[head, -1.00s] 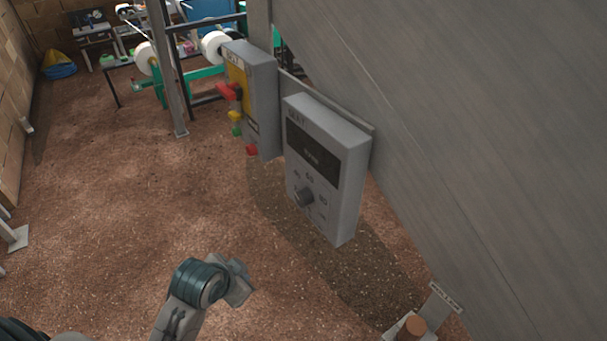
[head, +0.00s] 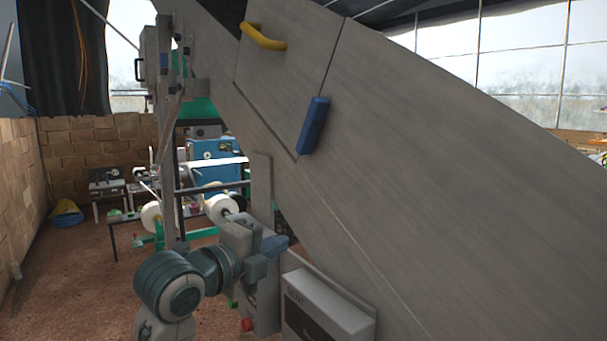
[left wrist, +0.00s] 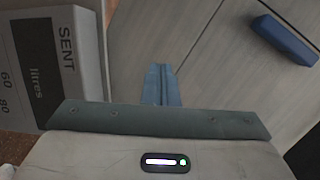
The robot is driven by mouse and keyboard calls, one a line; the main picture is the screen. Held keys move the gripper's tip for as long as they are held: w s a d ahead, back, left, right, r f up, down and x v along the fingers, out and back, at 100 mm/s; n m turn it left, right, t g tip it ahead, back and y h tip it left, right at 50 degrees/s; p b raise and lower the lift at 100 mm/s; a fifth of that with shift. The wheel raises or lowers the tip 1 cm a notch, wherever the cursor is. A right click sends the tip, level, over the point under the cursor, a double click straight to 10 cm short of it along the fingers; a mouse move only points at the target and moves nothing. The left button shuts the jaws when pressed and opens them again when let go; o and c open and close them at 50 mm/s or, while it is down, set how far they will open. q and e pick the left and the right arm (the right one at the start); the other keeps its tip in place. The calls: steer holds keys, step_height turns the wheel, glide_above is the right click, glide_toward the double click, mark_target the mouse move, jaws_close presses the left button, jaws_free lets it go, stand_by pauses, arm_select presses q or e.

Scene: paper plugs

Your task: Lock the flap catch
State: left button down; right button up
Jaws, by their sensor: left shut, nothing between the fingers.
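The flap (head: 285,85) is a grey panel set in the large sloping grey machine side, with a yellow handle (head: 263,38) near its top. The catch is a blue bar (head: 313,125) by the flap's lower right corner, tilted slightly from upright. The blue bar also shows at the upper right of the left wrist view (left wrist: 285,38). My left gripper (head: 277,245) is shut and empty, below and left of the catch and apart from it. Its closed fingers (left wrist: 161,84) show in the left wrist view against the grey panel. My right gripper is not in view.
A grey display box (head: 325,308) projects from the machine below my left gripper; it fills the left of the wrist view (left wrist: 62,60). A grey post and white rolls (head: 221,208) stand behind my arm. The panel face right of the catch is clear.

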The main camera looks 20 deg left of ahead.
mark_target(313, 127)
arm_select(q)
step_height(313, 127, up, 12)
steer(key=s+m+t+h, duration=0.1)
steer(key=s+m+h, duration=0.1)
steer(key=m, duration=0.3)
steer(key=shift+s+d+m+t+h, duration=0.15)
steer(key=shift+d+m+t+h, duration=0.15)
steer(key=shift+d, duration=0.1)
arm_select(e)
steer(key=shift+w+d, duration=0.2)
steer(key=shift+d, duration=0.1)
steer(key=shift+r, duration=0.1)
arm_select(q)
steer(key=p+x, duration=0.3)
steer(key=x, duration=0.6)
steer(key=shift+w+d+r, duration=0.15)
steer(key=shift+w, duration=0.2)
steer(key=shift+w+a+r+p, duration=0.7)
steer(key=shift+w+a+p, duration=0.2)
steer(key=shift+p, duration=0.05)
steer(key=shift+w+a+r, duration=0.15)
steer(key=shift+w+a, duration=0.1)
steer(key=shift+a, duration=0.3)
steer(key=shift+d, duration=0.1)
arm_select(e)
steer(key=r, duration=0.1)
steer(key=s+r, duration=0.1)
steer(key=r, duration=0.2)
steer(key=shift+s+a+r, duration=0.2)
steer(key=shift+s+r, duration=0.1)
